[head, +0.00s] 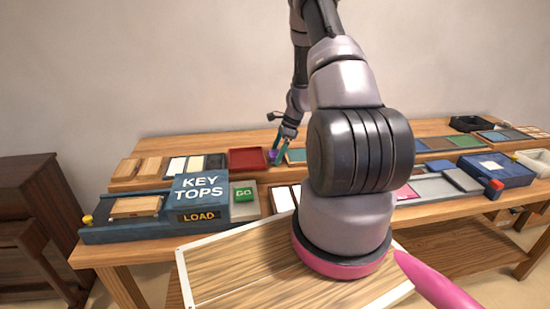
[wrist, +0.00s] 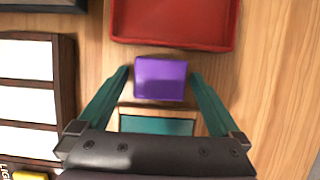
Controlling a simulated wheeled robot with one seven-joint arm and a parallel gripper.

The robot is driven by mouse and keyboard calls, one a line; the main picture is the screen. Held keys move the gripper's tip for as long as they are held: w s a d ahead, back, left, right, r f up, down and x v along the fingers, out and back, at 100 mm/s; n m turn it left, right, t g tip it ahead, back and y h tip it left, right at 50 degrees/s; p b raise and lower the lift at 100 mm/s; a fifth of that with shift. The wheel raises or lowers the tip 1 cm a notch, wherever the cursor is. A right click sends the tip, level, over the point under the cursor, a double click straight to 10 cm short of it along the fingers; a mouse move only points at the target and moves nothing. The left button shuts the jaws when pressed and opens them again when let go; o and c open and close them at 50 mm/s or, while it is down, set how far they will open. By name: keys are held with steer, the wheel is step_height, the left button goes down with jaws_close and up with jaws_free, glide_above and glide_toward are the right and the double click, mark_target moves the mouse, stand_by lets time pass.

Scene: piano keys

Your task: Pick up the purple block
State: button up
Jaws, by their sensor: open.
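The purple block (wrist: 160,79) sits on the wooden bench, between the red tray and a teal-topped piece in the wrist view. In the head view a small bit of the purple block (head: 273,155) shows beside my fingers. My gripper (wrist: 160,75) is open, with one teal finger on each side of the block. Gaps seem to show between the fingers and the block's sides. In the head view my gripper (head: 281,150) points down at the bench right of the red tray.
The red tray (wrist: 175,42) lies close beyond the block. A dark rack with white key tops (wrist: 28,103) is at the left. The blue KEY TOPS box (head: 201,190) with a green GO button (head: 244,194) stands nearer in front. Bare wood shows right of the block.

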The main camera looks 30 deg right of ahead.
mark_target(277, 153)
steer(key=shift+r, duration=0.1)
steer(key=c, duration=1.5)
steer(key=shift+o, duration=0.2)
step_height(277, 153, up, 10)
